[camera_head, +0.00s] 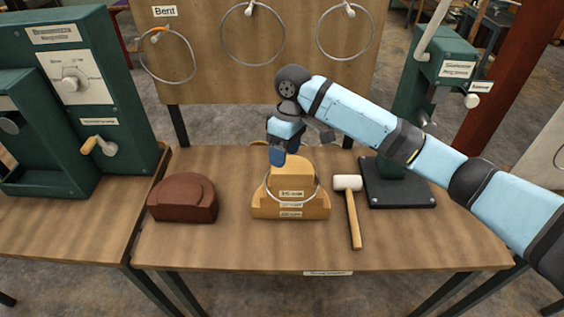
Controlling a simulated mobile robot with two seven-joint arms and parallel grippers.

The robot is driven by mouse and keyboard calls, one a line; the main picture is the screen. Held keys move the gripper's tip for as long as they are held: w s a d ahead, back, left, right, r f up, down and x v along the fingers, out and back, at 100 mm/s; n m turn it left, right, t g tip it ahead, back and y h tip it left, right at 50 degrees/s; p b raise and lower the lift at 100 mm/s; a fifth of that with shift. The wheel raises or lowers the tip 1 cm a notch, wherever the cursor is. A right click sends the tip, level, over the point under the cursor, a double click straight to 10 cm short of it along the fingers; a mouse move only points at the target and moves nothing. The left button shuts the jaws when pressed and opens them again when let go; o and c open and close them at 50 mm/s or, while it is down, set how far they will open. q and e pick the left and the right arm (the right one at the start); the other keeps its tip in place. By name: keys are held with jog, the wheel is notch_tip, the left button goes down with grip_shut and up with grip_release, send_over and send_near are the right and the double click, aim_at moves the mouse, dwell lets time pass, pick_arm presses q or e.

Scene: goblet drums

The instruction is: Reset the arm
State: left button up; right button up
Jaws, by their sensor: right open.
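My right arm reaches in from the right over the middle of the table. Its right gripper (279,154) is open and points down just above and behind a light wooden block (290,206). A thin metal ring (317,190) stands upright around the raised middle part of this block. The gripper's tips are close to the top left of the ring; I cannot tell whether they touch it. My left gripper is not in view.
A brown rounded block (184,198) sits left of the wooden block. A white-headed mallet (353,212) lies to its right, near a green machine on a black base (398,186). A board (210,82) with hanging rings stands behind. A green machine (85,90) stands left.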

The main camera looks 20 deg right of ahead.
jog(key=s+a+f+m+t+y+p, duration=0.1)
jog(key=s+a+f+m+t+y, duration=0.15)
jog(key=s+f, duration=0.45)
jog(key=s+a+f+m+t+y+p, duration=0.1)
jog(key=s+a+f+t+y, duration=0.25)
jog(key=f, duration=0.75)
jog(key=s+d+f+m+t+h, duration=0.1)
jog(key=s+d+f+t+h, duration=0.1)
jog(key=s+d, duration=0.3)
jog(key=s+d+f+m+t+h+p, duration=0.1)
jog(key=s+d+f+t+h, duration=0.1)
jog(key=s, duration=0.9)
jog(key=d+f+t, duration=0.1)
jog(key=d+t, duration=0.1)
jog(key=d, duration=0.1)
jog(key=shift+s+d+f+m+t, duration=0.15)
jog(key=shift+s+d+m+t, duration=0.15)
jog(key=shift+s+m, duration=0.1)
jog(key=c, duration=0.3)
jog(key=shift+a, duration=0.1)
jog(key=shift+c, duration=0.2)
